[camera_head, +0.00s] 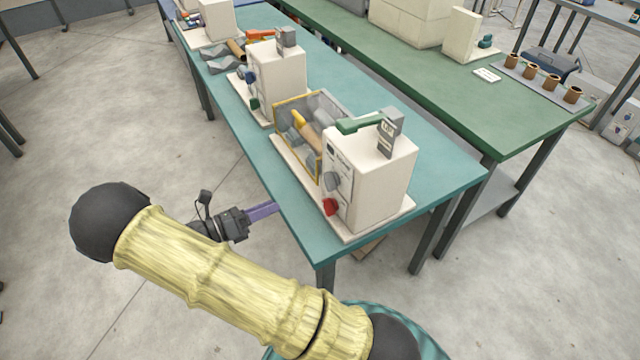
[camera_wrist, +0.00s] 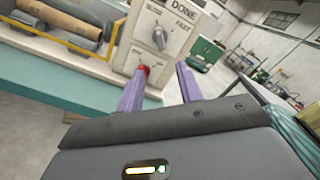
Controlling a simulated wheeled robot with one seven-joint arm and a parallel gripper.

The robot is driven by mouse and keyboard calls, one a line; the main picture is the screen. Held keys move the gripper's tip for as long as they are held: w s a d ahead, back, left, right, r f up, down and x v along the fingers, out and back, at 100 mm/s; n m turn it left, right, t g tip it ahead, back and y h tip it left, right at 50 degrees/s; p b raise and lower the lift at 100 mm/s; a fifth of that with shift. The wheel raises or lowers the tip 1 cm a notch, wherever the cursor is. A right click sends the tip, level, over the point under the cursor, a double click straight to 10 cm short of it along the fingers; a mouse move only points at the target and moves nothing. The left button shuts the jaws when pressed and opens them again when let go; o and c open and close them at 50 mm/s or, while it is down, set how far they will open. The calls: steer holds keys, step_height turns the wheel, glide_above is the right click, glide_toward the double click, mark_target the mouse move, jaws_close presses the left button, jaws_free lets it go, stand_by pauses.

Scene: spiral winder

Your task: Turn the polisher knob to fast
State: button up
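The polisher is a cream box-shaped machine (camera_head: 378,185) at the near end of the teal table. Its front has a grey knob (camera_head: 332,181) above a red knob (camera_head: 331,206). In the wrist view the grey knob (camera_wrist: 159,38) sits under the words SLOW at left and FAST at right, with a DONE sign above. Its pointer looks roughly upright; its exact setting is hard to tell. The red knob (camera_wrist: 143,71) shows between my purple fingers. My gripper (camera_wrist: 160,80) is open and empty, short of the machine front; the head view shows it left of the table edge (camera_head: 272,208).
A yellow-edged tray (camera_head: 318,160) with cylindrical parts stands beside the polisher. Another cream machine (camera_head: 275,75) stands farther along the teal table (camera_head: 440,165). A green table (camera_head: 450,90) runs behind. The floor left of the teal table is clear.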

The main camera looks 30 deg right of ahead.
mark_target(325, 183)
steer(key=d+p, duration=0.1)
steer(key=d, duration=0.9)
steer(key=d+p, duration=0.1)
steer(key=d, duration=0.4)
steer(key=shift+w+p, duration=0.25)
steer(key=shift+p, duration=0.05)
jaws_close()
